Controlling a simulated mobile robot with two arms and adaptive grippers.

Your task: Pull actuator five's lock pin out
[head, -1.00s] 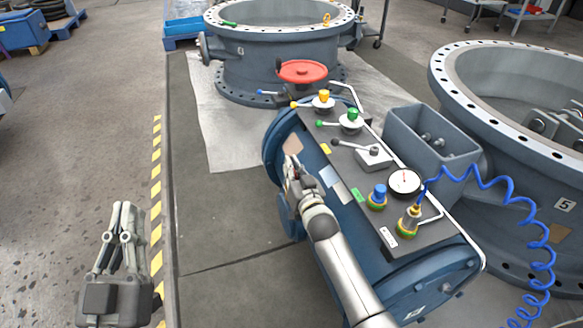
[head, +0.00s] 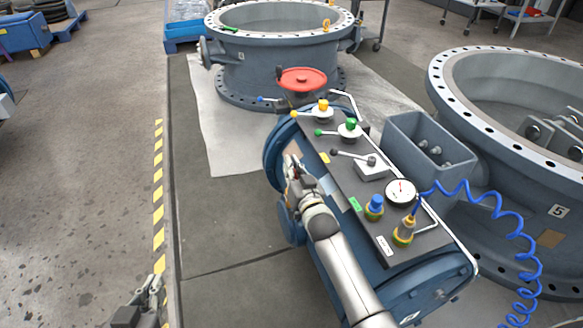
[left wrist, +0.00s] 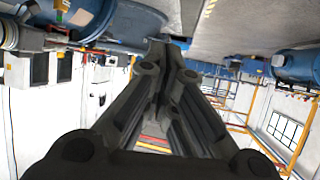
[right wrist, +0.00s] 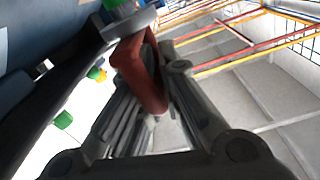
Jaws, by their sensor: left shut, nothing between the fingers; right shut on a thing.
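Actuator five is the blue cylinder (head: 345,232) with a dark control panel, beside the flanged valve body marked 5 (head: 490,210). My right gripper (head: 293,165) is at the cylinder's left side. In the right wrist view, its fingers (right wrist: 150,72) are shut on a red loop (right wrist: 128,62), which looks like the lock pin's handle. The loop's upper end is close to a grey metal piece with green on it; I cannot tell whether the pin is seated. My left gripper (head: 150,286) is shut and empty low at the left, also seen in the left wrist view (left wrist: 168,52).
The panel carries a yellow knob (head: 323,105), a green knob (head: 350,125), a black-tipped lever (head: 350,155), a gauge (head: 401,192) and a coiled blue hose (head: 520,240). A red handwheel (head: 303,79) stands behind.

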